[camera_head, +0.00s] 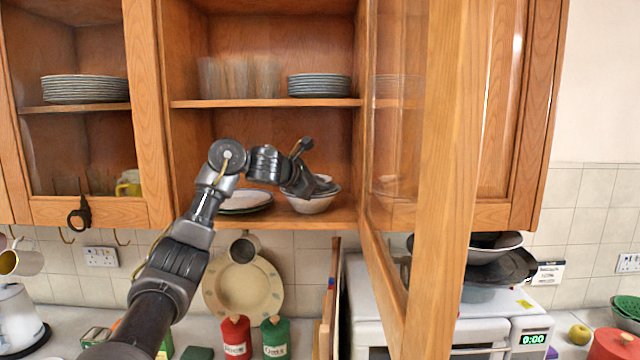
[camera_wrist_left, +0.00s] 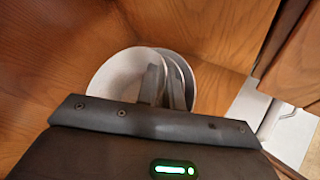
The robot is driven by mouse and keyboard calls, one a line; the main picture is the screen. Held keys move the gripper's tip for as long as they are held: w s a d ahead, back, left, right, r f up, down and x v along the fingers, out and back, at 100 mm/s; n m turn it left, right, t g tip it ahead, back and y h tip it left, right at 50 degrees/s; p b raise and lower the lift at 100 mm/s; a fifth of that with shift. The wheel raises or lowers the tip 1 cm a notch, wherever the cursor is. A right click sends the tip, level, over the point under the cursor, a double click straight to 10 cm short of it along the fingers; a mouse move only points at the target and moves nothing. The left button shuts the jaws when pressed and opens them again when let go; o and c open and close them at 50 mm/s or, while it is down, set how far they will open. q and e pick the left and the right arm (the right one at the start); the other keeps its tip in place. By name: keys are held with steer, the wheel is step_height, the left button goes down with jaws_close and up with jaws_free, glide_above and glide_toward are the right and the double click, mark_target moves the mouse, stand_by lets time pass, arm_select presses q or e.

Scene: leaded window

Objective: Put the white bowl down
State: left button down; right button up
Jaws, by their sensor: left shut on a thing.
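The white bowl (camera_head: 312,204) is inside the open middle cabinet, low over the bottom shelf (camera_head: 345,218) near its right wall. My left gripper (camera_head: 318,186) reaches in from the left and is shut on the bowl's rim. In the left wrist view the gripper's fingers (camera_wrist_left: 166,86) straddle the right side of the white bowl (camera_wrist_left: 112,75), with a greyer rim showing beside it. The bowl looks upright; I cannot tell whether its base touches the shelf. My right gripper is out of view.
White plates (camera_head: 246,200) lie on the same shelf left of the bowl. Glasses (camera_head: 238,77) and stacked plates (camera_head: 319,85) stand on the shelf above. The open glazed door (camera_head: 440,190) juts out at right. Dark pans (camera_head: 497,262) sit on the white microwave.

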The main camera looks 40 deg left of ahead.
arm_select(q)
steer(key=shift+d+f, duration=0.1)
steer(key=shift+f, duration=0.4)
steer(key=c, duration=1.8)
jaws_free()
steer(key=shift+r, duration=0.15)
